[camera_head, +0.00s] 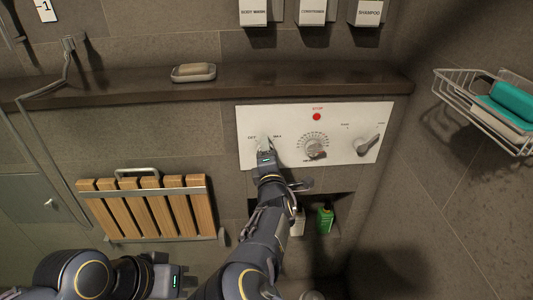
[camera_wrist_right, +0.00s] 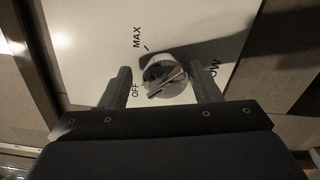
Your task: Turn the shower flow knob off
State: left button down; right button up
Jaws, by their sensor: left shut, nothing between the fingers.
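The white control panel (camera_head: 350,118) is on the tiled wall in the head view. The flow knob (camera_wrist_right: 165,77) shows in the right wrist view as a round metal knob with a raised bar. OFF and MAX are printed beside it. The bar lies slanted, its lower-left end near OFF; which end is the pointer I cannot tell. My right gripper (camera_wrist_right: 163,82) is open, one finger on each side of the knob, with a small gap visible. In the head view my right gripper (camera_head: 264,143) covers most of the knob. My left gripper (camera_head: 187,281) is shut and empty, low at the left.
A temperature dial (camera_head: 316,149) and a lever (camera_head: 369,144) are on the same panel, right of my right gripper. A dark ledge (camera_head: 290,83) with a soap dish (camera_head: 194,75) runs above. A folded wooden seat (camera_head: 150,207) is at left; a wire basket (camera_head: 470,95) at right.

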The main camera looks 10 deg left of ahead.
jog(key=shift+o, duration=0.7)
jog(key=shift+s+a+f, duration=0.1)
jog(key=v, duration=0.8)
